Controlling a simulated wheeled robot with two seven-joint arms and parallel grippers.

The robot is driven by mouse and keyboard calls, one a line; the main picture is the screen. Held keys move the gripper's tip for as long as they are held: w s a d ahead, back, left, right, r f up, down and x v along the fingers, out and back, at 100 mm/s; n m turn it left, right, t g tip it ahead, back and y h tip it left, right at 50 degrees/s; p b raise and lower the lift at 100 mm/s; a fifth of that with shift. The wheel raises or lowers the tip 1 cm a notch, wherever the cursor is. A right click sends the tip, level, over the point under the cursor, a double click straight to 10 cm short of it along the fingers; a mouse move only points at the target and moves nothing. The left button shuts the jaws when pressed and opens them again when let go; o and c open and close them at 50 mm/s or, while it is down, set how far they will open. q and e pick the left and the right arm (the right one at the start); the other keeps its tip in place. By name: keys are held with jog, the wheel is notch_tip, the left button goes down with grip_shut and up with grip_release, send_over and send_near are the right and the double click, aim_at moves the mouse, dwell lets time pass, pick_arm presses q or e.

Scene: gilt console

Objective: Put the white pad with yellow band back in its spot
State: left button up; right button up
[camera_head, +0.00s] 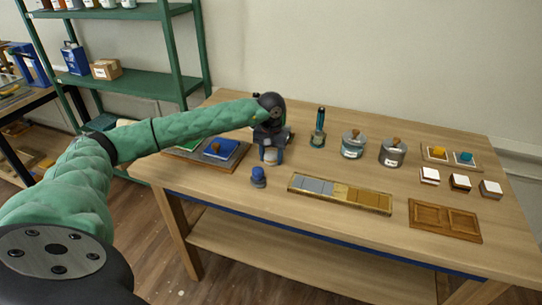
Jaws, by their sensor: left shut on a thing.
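My left arm reaches in from the left over the table. Its dark gripper (270,160) points down near the table's middle, shut on a small pale thing mostly hidden by the fingers; I cannot tell whether it shows a yellow band. Small white-topped blocks stand at the right: one with a reddish-brown side (429,175), one with a dark side (460,182) and one with a greyish-brown side (490,189). I cannot make out a yellow band on any of them. My right gripper is not in view.
A blue-topped piece (258,178) stands just in front of the gripper. A blue pad (221,148) lies left.

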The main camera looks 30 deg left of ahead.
aim_at(271, 155)
pick_arm(q)
jog(key=o, duration=1)
jog(key=shift+o, duration=0.2)
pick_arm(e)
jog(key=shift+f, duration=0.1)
pick_arm(q)
jog(key=shift+r, duration=0.15)
jog(key=shift+r, duration=0.35)
notch_tip(271, 155, up, 11)
jog(key=b, duration=0.3)
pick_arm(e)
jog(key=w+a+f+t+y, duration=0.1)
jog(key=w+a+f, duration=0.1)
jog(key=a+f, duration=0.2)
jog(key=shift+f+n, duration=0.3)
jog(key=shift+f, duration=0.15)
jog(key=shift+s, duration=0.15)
